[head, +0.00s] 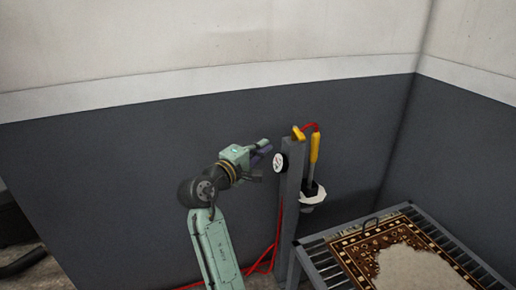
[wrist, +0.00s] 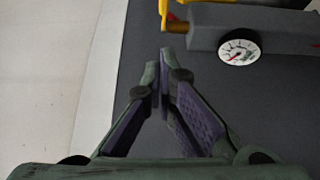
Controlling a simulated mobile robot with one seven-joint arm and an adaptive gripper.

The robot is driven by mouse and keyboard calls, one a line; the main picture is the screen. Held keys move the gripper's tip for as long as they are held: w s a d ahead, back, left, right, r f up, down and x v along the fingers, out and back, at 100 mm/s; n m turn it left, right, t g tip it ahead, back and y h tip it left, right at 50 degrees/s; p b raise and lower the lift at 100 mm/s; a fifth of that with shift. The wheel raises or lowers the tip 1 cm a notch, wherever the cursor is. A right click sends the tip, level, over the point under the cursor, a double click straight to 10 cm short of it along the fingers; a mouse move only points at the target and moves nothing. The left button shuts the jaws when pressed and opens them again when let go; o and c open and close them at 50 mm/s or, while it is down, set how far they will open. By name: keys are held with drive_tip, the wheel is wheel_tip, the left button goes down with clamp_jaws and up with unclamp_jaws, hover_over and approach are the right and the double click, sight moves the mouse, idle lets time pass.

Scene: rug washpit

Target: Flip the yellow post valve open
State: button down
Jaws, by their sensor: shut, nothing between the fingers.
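The yellow post valve (head: 298,133) is a small lever at the top of a grey post (head: 291,205). In the wrist view, its yellow handle (wrist: 164,10) shows at the top edge, partly cut off, at the post's end. My gripper (head: 266,147) is left of the post's top, apart from the valve. In the wrist view, the fingertips of my gripper (wrist: 162,58) are together and empty, just below the valve in the picture.
A round white gauge (head: 279,162) sticks out from the post. A yellow-gripped wand (head: 315,148) with a red hose stands in a white holder (head: 312,198) right of the post. A patterned rug (head: 370,240) lies on a slatted rack. A dark wall stands behind.

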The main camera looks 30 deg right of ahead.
sight(297, 135)
drive_tip(key=w+d+p, duration=0.1)
drive_tip(key=d, duration=0.7)
drive_tip(key=shift+d+p, duration=0.3)
drive_tip(key=shift+d, duration=0.1)
drive_tip(key=shift+s+d+n+t+y+p, duration=0.5)
drive_tip(key=shift+s+d+n+t+p, duration=0.15)
drive_tip(key=shift+d+t+p, duration=0.45)
